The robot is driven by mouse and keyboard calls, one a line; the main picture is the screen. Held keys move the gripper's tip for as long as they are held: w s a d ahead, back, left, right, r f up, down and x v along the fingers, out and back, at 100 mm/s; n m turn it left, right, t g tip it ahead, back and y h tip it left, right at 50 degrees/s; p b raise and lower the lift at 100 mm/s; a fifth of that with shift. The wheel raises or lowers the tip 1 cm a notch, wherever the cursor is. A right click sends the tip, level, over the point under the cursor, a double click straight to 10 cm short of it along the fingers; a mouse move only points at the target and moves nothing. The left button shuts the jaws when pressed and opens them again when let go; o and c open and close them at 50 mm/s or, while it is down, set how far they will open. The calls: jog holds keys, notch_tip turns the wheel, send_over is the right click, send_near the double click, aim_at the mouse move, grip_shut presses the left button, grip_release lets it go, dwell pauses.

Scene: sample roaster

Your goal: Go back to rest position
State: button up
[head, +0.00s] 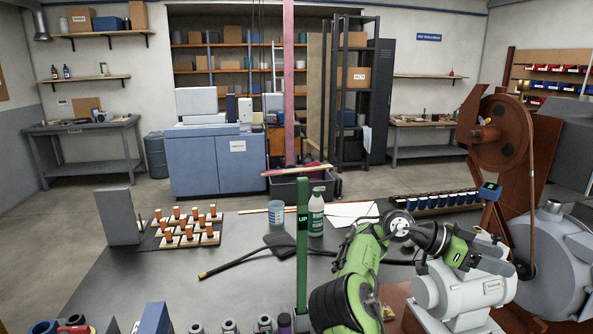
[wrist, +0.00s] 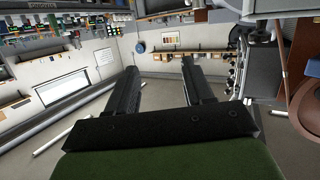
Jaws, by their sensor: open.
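My green and black arm rises from the front of the bench in the head view and bends right. Its end, with my gripper (head: 472,262), is beside the grey motor housing (head: 455,297) of the roaster; I cannot tell whether they touch. In the wrist view, the two black fingers of my gripper (wrist: 160,66) stand apart with nothing between them. Beyond them are the room's floor, a wall and shelving, seen tilted.
The rust-brown pulley wheel (head: 500,133) and belt stand right of my arm. A green post (head: 302,240), a white-and-green bottle (head: 316,212) and a blue cup (head: 276,215) stand left of it. A row of dark-filled cups (head: 435,200) lies behind.

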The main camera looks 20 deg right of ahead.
jog(key=s+a+n+t+y+p, duration=0.2)
jog(key=s+a+n+t+y, duration=0.2)
jog(key=a+n, duration=0.4)
jog(key=s+a+n+t+y+p, duration=0.3)
jog(key=a+n, duration=0.5)
jog(key=a, duration=0.9)
jog(key=s+a+n+t+y+p, duration=0.3)
jog(key=s+a+n+t+y, duration=0.2)
jog(key=a, duration=0.7)
jog(key=s+n+t, duration=0.1)
jog(key=s+n, duration=0.1)
jog(key=n, duration=0.1)
jog(key=shift+a+r+t+y, duration=0.35)
jog(key=shift+a+t+y, duration=0.05)
